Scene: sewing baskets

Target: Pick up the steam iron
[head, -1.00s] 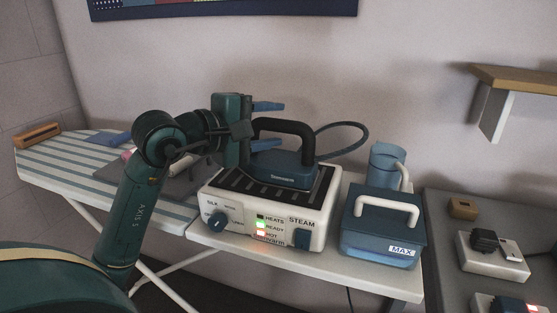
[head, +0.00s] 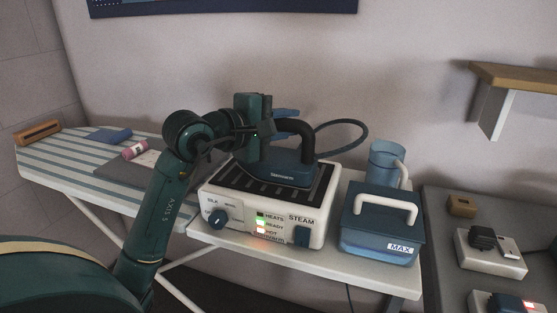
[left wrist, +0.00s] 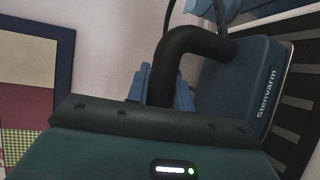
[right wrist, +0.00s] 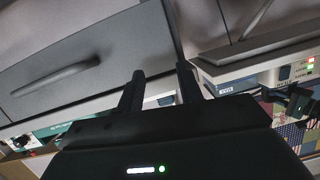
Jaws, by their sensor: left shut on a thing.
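The steam iron (head: 287,171) is blue with a black arched handle, and it rests on the ridged top of the white steam station (head: 262,208). A dark hose loops from it to the right. My left gripper (head: 277,124) is shut on the iron's handle. In the left wrist view, the black handle (left wrist: 184,48) runs down between the blue fingers, and the iron's blue body (left wrist: 243,82) lies to the right. My right gripper (right wrist: 158,88) shows only in the right wrist view; its two dark fingers are apart with nothing between them.
The blue water tank (head: 381,228) with a white handle stands right of the station, before a blue jug (head: 386,163). The striped ironing board (head: 62,164) extends left, holding a pink roll (head: 135,150). A wooden shelf (head: 515,80) juts from the wall at right.

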